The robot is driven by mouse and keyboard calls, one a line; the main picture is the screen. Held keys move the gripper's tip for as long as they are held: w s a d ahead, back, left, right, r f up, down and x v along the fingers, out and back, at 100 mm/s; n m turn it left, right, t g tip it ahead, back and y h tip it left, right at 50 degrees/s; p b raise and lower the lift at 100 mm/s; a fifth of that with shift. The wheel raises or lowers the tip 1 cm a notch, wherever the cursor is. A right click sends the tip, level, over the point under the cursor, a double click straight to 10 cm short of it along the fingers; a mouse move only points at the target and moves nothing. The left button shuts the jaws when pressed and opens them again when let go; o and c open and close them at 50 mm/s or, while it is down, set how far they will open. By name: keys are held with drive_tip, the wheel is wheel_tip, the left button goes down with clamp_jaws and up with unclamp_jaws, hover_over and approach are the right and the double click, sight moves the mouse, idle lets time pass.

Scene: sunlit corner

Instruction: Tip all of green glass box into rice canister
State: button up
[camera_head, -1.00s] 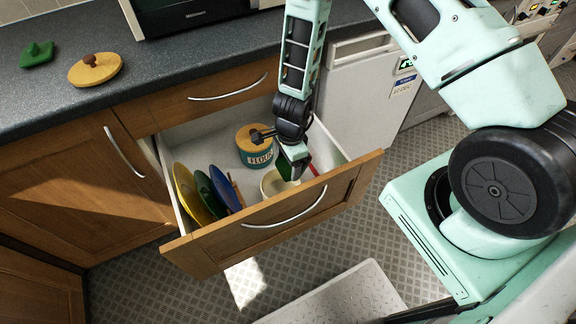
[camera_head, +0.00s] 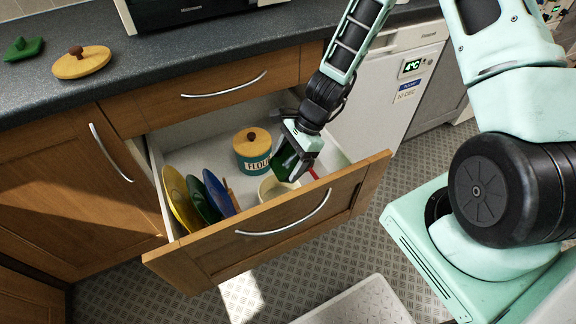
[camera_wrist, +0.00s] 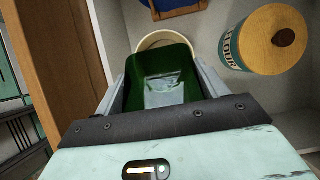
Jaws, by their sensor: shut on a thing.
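The green glass box (camera_head: 284,162) is held by my gripper (camera_head: 298,156), inside the open drawer. It is tilted, its lower end at the mouth of an open cream canister (camera_head: 268,190), likely the rice canister. In the wrist view, the green box (camera_wrist: 185,68) lies between my two fingers (camera_wrist: 163,90), and the canister's cream rim (camera_wrist: 160,38) curves just beyond its far end. Pale, glinting patches show inside the box; I cannot tell whether they are contents. The canister's inside is mostly hidden by the box.
Yellow, green and blue plates (camera_head: 218,194) stand at the drawer's left. A yellow round lid (camera_head: 82,63) and a green lid (camera_head: 24,48) lie on the counter. The drawer front (camera_head: 200,262) is close by.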

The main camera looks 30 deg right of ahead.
drive_tip(key=y, duration=0.1)
drive_tip(key=y+b, duration=0.1)
drive_tip(key=shift+d+r+y+b, duration=0.1)
drive_tip(key=shift+r+y+b, duration=0.2)
drive_tip(key=shift+r+y, duration=0.1)
drive_tip(key=r+y, duration=0.1)
drive_tip(key=y, duration=0.1)
drive_tip(key=shift+y, duration=0.3)
drive_tip(key=r+y, duration=0.1)
drive_tip(key=y, duration=0.1)
drive_tip(key=shift+r+y, duration=0.15)
drive_tip(key=shift+y, duration=0.15)
